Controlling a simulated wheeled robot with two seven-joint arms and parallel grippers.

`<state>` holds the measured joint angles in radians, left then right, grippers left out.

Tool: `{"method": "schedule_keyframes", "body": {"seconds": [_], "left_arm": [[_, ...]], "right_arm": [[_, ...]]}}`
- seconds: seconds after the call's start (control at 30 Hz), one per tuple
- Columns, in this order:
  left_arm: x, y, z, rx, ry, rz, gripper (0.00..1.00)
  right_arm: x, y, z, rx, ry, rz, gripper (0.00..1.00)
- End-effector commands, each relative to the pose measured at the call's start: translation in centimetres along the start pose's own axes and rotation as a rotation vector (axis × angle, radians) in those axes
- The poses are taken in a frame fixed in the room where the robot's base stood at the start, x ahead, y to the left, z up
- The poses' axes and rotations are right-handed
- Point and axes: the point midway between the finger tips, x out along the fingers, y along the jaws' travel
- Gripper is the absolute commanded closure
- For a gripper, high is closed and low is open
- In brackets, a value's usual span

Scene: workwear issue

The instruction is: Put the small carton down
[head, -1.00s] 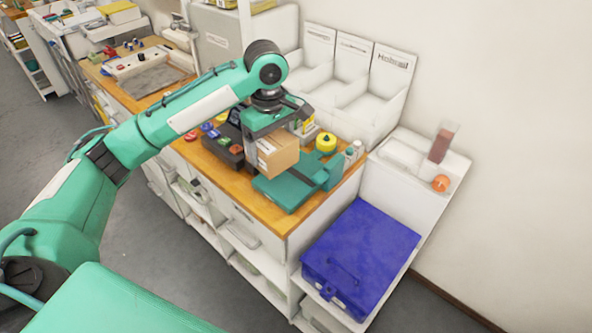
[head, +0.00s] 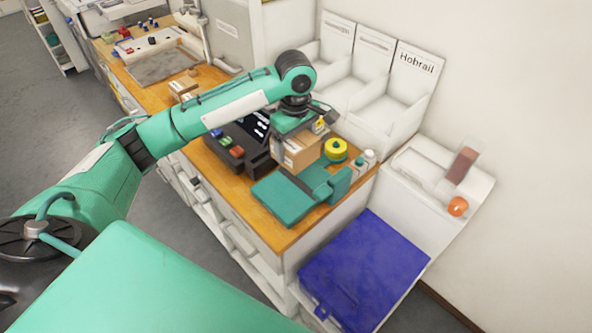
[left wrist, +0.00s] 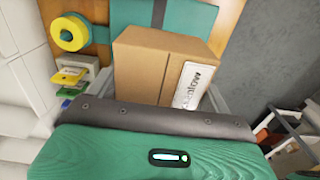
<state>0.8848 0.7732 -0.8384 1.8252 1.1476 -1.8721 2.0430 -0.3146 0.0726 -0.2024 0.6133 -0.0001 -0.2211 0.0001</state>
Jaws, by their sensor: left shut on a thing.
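The small carton (head: 302,153) is a brown cardboard box with a white label. My left gripper (head: 295,138) is shut on it from above, over the far end of the teal device (head: 283,198) on the wooden counter. In the left wrist view the carton (left wrist: 150,62) fills the space in front of the gripper, with its printed label at the right. A teal surface shows beyond it. I cannot tell whether the carton's underside touches anything. The fingertips are mostly hidden. My right gripper is not in view.
A yellow tape roll (head: 336,150) and small bottles (head: 369,157) stand right of the carton. A black device with coloured buttons (head: 237,152) is at its left. White bins (head: 397,98) stand behind. A blue lidded box (head: 365,270) is below right. Bare wooden counter (head: 228,186) shows at the front.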

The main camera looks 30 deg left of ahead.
Motion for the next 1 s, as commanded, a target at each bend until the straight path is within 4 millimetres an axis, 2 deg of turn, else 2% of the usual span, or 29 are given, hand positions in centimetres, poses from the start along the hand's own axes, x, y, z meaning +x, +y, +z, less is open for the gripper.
{"method": "schedule_keyframes", "body": {"seconds": [0.1, 0.2, 0.37, 0.47, 0.63, 0.77, 1.0], "left_arm": [[2.9, -0.1, 0.0, 0.000, 0.000, -0.004, 0.47], [4.9, -0.1, 0.0, -0.001, 0.000, -0.002, 0.47], [6.7, 0.0, 0.0, 0.000, 0.001, 0.000, 0.47], [7.6, 0.0, 0.0, 0.000, 0.000, 0.000, 0.47], [10.1, 0.0, 0.0, 0.000, 0.000, -0.001, 0.47], [11.1, 0.0, 0.0, 0.000, 0.000, 0.001, 0.47], [11.2, 0.0, 0.0, 0.001, 0.000, 0.002, 0.47]], "right_arm": [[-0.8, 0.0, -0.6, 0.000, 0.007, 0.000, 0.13], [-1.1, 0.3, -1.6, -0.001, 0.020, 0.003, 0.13], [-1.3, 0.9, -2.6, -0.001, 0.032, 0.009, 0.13], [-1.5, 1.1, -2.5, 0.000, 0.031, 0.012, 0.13], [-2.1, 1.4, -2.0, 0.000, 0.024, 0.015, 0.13], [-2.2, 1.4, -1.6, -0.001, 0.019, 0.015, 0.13], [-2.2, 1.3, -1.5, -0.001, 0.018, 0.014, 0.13]]}}
